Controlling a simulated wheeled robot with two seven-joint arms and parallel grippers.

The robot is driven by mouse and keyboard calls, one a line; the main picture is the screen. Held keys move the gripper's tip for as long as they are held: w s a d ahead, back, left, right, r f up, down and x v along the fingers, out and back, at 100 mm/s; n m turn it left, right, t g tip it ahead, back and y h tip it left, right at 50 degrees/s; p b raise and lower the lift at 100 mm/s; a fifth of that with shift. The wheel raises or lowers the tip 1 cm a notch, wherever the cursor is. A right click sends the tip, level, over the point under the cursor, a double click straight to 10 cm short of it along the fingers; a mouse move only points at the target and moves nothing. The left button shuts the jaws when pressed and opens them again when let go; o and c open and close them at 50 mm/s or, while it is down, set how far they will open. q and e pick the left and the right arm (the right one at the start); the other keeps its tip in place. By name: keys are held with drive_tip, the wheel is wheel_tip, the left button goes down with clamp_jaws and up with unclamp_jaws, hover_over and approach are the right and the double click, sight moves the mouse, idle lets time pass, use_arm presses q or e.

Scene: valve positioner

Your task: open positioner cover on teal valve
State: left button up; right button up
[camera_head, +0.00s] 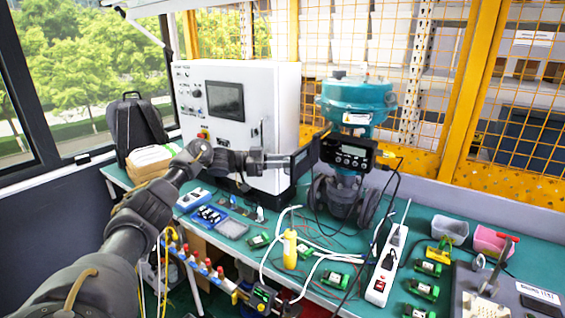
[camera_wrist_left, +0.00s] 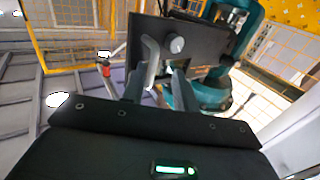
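The teal valve (camera_head: 357,100) stands on the green bench, its grey flanged body (camera_head: 345,200) below. The black positioner (camera_head: 348,154) is on its front, with a small lit display and buttons facing me. A dark flat panel (camera_head: 304,159), seemingly the cover, stands out at its left side. My left gripper (camera_head: 282,160) is at that panel. In the left wrist view, a dark panel with a round grey knob (camera_wrist_left: 176,44) is just beyond the fingers (camera_wrist_left: 160,85). The fingers are apart; I cannot tell whether they touch the panel. My right gripper is out of view.
A white control cabinet (camera_head: 240,120) stands close behind my left arm. Grey (camera_head: 449,229) and pink (camera_head: 488,242) bins stand right.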

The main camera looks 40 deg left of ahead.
use_arm(q)
drive_tip(key=shift+a+f, duration=0.15)
drive_tip(key=shift+f, duration=0.15)
drive_tip(key=shift+s+a, duration=0.1)
drive_tip(key=b+v, duration=0.3)
drive_tip(key=v, duration=0.7)
drive_tip(key=shift+s+a+b, duration=0.25)
drive_tip(key=shift+a+b, duration=0.05)
drive_tip(key=shift+w+d, duration=0.1)
